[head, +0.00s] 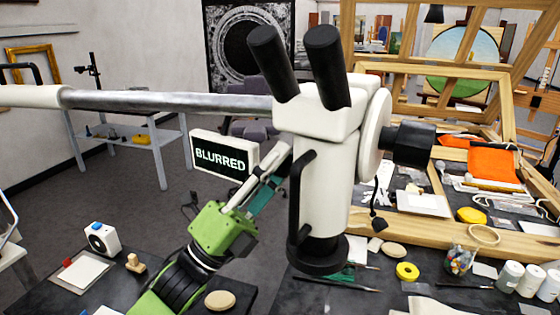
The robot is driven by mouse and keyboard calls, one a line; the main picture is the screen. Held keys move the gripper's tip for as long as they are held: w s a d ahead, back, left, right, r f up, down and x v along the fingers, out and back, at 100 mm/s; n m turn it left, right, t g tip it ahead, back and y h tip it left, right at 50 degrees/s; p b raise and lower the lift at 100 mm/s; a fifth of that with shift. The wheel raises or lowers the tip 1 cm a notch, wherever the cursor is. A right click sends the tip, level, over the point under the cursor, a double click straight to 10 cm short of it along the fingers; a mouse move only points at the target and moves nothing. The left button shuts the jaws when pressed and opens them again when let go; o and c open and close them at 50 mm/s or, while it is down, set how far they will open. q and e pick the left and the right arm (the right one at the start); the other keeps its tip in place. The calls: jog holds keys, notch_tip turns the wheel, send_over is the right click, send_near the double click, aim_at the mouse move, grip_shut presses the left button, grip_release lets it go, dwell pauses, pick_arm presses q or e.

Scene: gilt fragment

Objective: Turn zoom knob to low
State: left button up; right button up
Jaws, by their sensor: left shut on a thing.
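A white stereo microscope (325,185) with two black eyepieces hangs from a grey horizontal arm over the dark worktable. My left gripper (279,162) reaches up from below at the left side of the microscope head. Its fingers are shut on what appears to be the zoom knob, which the fingers and the housing hide. I cannot read the knob's setting. A small screen (222,156) beside the gripper reads "BLURRED". A large black knob (411,144) sticks out on the right side of the microscope. My right gripper is not in view.
A black curved handle (297,200) stands close to the gripper. Below right are a yellow tape roll (407,271), a jar (460,260), white bottles and a wooden frame (470,240). A white box (103,238) stands on the left table. Open floor lies behind, left of the microscope.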

pick_arm(q)
jog(key=n+y+p, duration=0.1)
jog(key=p, duration=0.2)
jog(key=n+g+y+p, duration=0.1)
jog(key=y+p, duration=0.1)
jog(key=p, duration=0.2)
jog(key=r+n+y+p, duration=0.1)
jog(key=y+p, duration=0.1)
jog(key=p, duration=0.2)
jog(key=shift+g, duration=0.3)
jog(key=shift+f+n+g+y+p, duration=0.2)
jog(key=shift+n+g+y+p, duration=0.15)
jog(key=shift+y+p, duration=0.5)
jog(key=shift+f+n+g+y, duration=0.15)
jog(key=shift+n+g+y, duration=0.35)
jog(key=shift+y, duration=0.25)
jog(key=n+g+y, duration=0.1)
jog(key=g+y, duration=0.2)
jog(key=shift+w+g, duration=0.1)
jog(key=shift+g, duration=0.15)
jog(key=n+g+y, duration=0.1)
jog(key=g+y, duration=0.2)
jog(key=g, duration=0.1)
jog(key=shift+d+f, duration=0.1)
jog(key=shift+f, duration=0.05)
jog(key=shift+f+n+g+y, duration=0.1)
jog(key=shift+n+g+y, duration=0.25)
jog(key=shift+g+y, duration=0.45)
jog(key=shift+f, duration=0.1)
jog(key=o, duration=1.1)
